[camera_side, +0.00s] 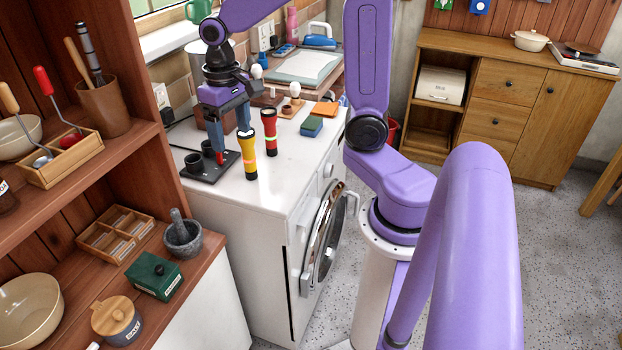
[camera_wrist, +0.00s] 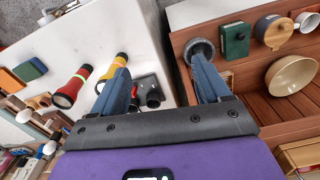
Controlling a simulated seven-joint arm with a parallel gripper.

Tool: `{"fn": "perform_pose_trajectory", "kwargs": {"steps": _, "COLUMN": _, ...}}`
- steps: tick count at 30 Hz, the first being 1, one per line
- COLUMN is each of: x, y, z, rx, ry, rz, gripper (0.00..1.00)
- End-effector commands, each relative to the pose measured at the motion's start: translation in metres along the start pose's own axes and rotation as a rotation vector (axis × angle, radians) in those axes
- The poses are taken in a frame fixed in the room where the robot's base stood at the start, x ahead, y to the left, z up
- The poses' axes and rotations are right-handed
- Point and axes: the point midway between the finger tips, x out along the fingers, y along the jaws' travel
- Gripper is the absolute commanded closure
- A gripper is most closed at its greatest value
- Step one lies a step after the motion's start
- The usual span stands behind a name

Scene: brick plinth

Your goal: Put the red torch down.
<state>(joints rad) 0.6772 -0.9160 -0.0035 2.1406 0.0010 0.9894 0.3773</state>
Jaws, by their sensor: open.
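The red torch (camera_side: 269,132), red with black ends and a pale band, stands upright on the white washing machine top (camera_side: 290,165). It also shows in the wrist view (camera_wrist: 73,86), left of both fingers. A yellow torch (camera_side: 248,157) with black ends stands upright in front of it, and in the wrist view (camera_wrist: 108,70) it is close beside the left finger. My gripper (camera_side: 229,136) is open, with nothing seen between its fingers, left of the red torch and apart from it. In the wrist view the gripper (camera_wrist: 162,78) has its fingers wide apart.
A dark plate (camera_side: 208,172) with black cups lies below my gripper. A green and blue sponge (camera_side: 312,126) and an orange block (camera_side: 325,109) lie right of the torches. A wooden shelf unit (camera_side: 150,130) stands at the left. The machine top's front right is clear.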

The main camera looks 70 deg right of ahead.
Motion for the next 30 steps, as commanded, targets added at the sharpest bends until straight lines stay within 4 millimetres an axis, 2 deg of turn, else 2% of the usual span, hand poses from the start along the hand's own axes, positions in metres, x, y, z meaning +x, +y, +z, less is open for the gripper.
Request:
{"fn": "perform_pose_trajectory", "kwargs": {"steps": 3, "x": 0.001, "y": -0.023, "z": 0.033, "rx": -0.204, "ry": 0.002, "rz": -0.003, "gripper": 0.24}}
{"fn": "perform_pose_trajectory", "kwargs": {"steps": 9, "x": 0.004, "y": -0.046, "z": 0.091, "rx": -0.538, "ry": 0.004, "rz": -0.009, "gripper": 0.24}}
{"fn": "perform_pose_trajectory", "kwargs": {"steps": 14, "x": 0.008, "y": -0.053, "z": 0.139, "rx": -0.806, "ry": 0.007, "rz": -0.014, "gripper": 0.24}}
{"fn": "perform_pose_trajectory", "kwargs": {"steps": 18, "x": 0.012, "y": -0.051, "z": 0.175, "rx": -1.016, "ry": 0.009, "rz": -0.019, "gripper": 0.24}}
{"fn": "perform_pose_trajectory", "kwargs": {"steps": 24, "x": 0.016, "y": -0.046, "z": 0.205, "rx": -1.199, "ry": 0.01, "rz": -0.022, "gripper": 0.24}}
{"fn": "perform_pose_trajectory", "kwargs": {"steps": 30, "x": 0.017, "y": -0.044, "z": 0.212, "rx": -1.241, "ry": 0.01, "rz": -0.023, "gripper": 0.24}}
